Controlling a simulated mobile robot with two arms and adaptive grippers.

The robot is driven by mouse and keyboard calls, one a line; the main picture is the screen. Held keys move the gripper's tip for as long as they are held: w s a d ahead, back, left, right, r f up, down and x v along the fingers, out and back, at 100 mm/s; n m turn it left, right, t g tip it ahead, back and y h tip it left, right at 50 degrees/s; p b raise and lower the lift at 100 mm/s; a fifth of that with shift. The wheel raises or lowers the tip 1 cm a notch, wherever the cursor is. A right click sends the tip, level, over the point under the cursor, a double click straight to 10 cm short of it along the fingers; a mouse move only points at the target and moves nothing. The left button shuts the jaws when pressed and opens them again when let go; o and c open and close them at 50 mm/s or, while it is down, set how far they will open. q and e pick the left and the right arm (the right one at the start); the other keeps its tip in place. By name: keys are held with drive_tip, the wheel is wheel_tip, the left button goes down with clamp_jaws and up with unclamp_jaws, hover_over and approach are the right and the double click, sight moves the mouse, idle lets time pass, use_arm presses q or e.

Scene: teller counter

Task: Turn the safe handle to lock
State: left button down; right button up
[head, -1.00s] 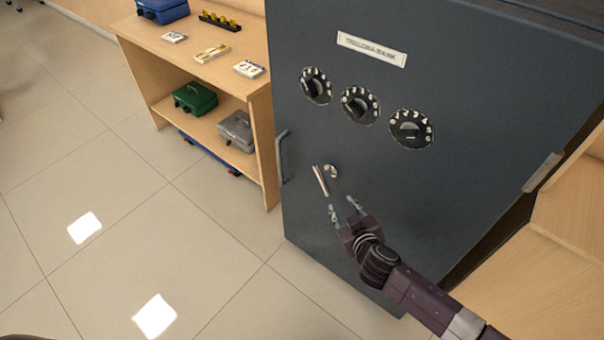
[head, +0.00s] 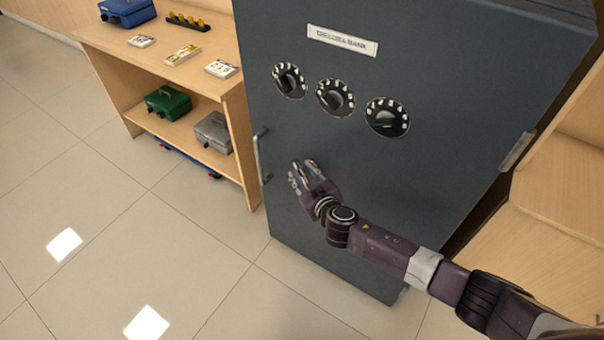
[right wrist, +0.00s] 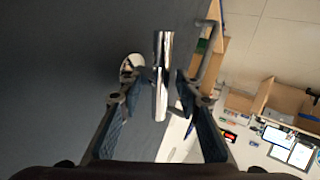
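The dark grey safe (head: 430,60) stands upright with its door closed. Its silver lever handle (right wrist: 161,75) shows in the right wrist view, with a round plate (right wrist: 131,66) beside it. In the head view the handle is largely hidden by my right gripper. My right gripper (head: 303,170) is at the handle in front of the safe door. In the right wrist view its two fingers (right wrist: 160,98) are apart, one on each side of the handle, with small gaps. My left gripper is not in view.
Three black dials (head: 335,97) and a name plate (head: 342,40) are above the handle. A grey door pull (head: 262,155) is at the door's left edge. A wooden shelf (head: 170,75) with cash boxes stands to the left.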

drive_tip(key=shift+w+a, duration=0.1)
drive_tip(key=shift+w, duration=0.05)
clamp_jaws()
